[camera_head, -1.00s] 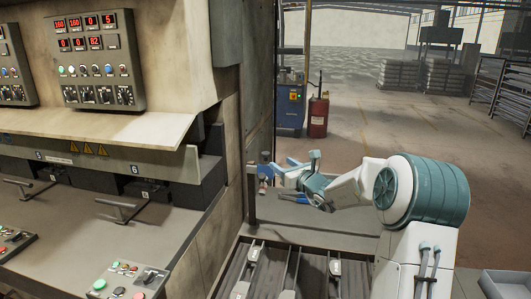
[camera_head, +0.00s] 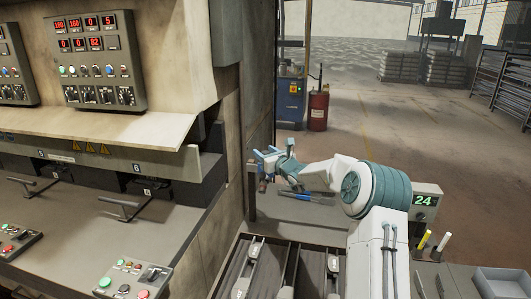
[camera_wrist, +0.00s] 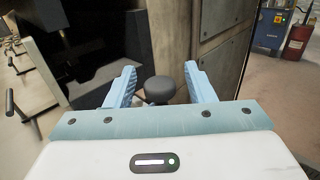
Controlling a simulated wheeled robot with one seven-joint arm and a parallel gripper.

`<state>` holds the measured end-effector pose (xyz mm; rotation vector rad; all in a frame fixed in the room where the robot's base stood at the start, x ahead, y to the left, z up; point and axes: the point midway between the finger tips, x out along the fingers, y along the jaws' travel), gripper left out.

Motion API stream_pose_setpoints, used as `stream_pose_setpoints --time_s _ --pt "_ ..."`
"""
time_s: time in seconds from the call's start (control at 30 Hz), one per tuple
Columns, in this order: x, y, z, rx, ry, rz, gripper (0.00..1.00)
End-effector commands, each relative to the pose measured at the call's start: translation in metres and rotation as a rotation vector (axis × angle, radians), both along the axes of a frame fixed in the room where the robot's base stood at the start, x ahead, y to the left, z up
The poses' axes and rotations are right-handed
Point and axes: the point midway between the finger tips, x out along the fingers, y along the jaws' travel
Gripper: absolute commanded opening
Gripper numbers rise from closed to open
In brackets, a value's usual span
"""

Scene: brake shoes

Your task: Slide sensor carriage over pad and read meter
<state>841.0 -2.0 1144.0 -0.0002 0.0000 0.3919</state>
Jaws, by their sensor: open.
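My gripper (camera_head: 268,161) is at the left end of the side bench, by the machine's corner post. In the wrist view my gripper (camera_wrist: 160,88) has its two blue fingers apart. A dark round knob (camera_wrist: 159,90) lies between or just beyond the fingertips; I cannot tell whether they touch it. A meter (camera_head: 424,201) with a green display reading 24 stands to the right, behind my arm. The sensor carriage and pad cannot be made out clearly; the knob may belong to the carriage, but I cannot tell.
Dark rails with grey brake-shoe parts (camera_head: 257,263) lie in front of the bench (camera_head: 320,213). A blue-handled tool (camera_head: 306,194) lies on the bench. Two marker-like sticks (camera_head: 443,241) and a grey tray (camera_head: 499,281) are at right. The press (camera_head: 70,215) fills the left.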

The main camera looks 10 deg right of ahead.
Motion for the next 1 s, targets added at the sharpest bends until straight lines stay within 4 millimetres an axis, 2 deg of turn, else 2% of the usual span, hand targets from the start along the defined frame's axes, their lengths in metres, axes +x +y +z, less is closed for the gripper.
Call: stream_pose_setpoints --time_s 0.07,0.1,0.27,0.43,0.57,0.77,1.0 --pt "0.0 0.0 0.0 0.0 0.0 0.001 0.49" --pt "0.0 0.0 0.0 0.0 0.0 0.001 0.43" --pt "0.0 0.0 0.0 0.0 0.0 0.001 0.0" --pt "-0.001 -0.001 0.0 0.0 0.0 0.0 0.0" --pt "-0.005 -0.011 -0.001 0.0 0.0 -0.001 0.0" --pt "-0.021 -0.053 -0.002 -0.002 0.0 -0.008 0.0" --pt "-0.05 -0.123 -0.002 -0.003 0.002 -0.009 0.0"
